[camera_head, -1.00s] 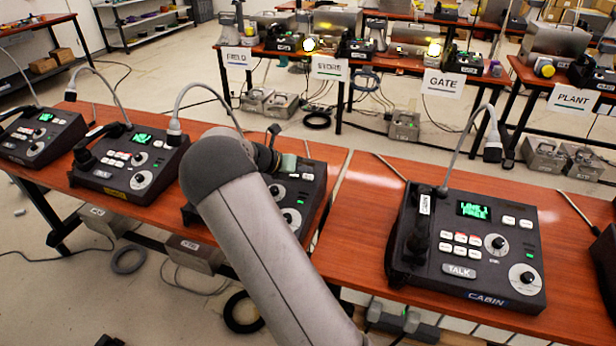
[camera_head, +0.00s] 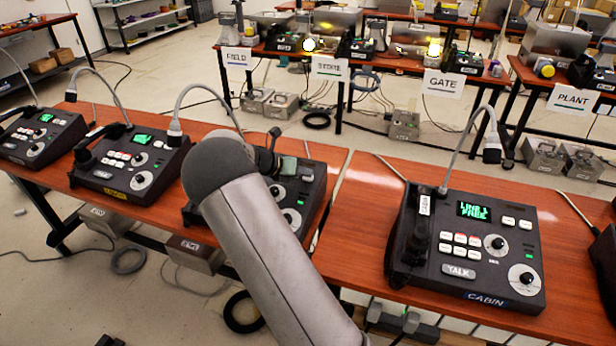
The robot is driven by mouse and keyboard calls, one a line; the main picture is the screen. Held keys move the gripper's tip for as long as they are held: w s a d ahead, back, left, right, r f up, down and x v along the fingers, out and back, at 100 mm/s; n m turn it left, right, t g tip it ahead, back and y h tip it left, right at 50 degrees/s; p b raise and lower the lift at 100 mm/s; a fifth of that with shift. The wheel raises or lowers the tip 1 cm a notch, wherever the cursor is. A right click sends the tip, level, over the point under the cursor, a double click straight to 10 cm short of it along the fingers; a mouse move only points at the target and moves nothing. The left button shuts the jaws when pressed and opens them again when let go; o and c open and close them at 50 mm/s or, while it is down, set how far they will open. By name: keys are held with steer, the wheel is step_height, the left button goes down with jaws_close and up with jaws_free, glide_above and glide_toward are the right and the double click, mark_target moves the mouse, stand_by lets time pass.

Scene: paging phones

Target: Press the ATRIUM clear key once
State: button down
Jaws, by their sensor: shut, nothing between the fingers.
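No label reading ATRIUM is legible in view. A dark paging phone (camera_head: 313,187) on the left table is largely covered by my arm, with its nameplate and most keys hidden. Some of its round controls and small green lights show to the right of the arm. My arm reaches over this phone, and its dark wrist part shows near the phone's upper edge. My gripper's fingers are hidden behind the arm. No clear key can be made out.
The CABIN phone (camera_head: 467,248), with a lit green display, stands on the right table (camera_head: 352,233). Two more phones stand at left, one with a yellow nameplate (camera_head: 116,194). Gooseneck microphones rise from the phones. Tables signed FIELD, STORE, GATE and PLANT (camera_head: 574,100) stand behind.

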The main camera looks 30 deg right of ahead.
mark_target(302, 187)
steer(key=shift+d+f, duration=0.1)
steer(key=shift+f, duration=0.35)
stand_by(0.7)
steer(key=shift+s+a+r+p, duration=0.1)
steer(key=shift+a+r+p, duration=0.1)
steer(key=shift+r+p, duration=0.65)
steer(key=shift+r, duration=0.1)
steer(key=r+p, duration=0.2)
steer(key=r, duration=0.1)
steer(key=s+a+r+p, duration=0.1)
steer(key=p, duration=0.1)
steer(key=shift+r, duration=0.3)
stand_by(0.6)
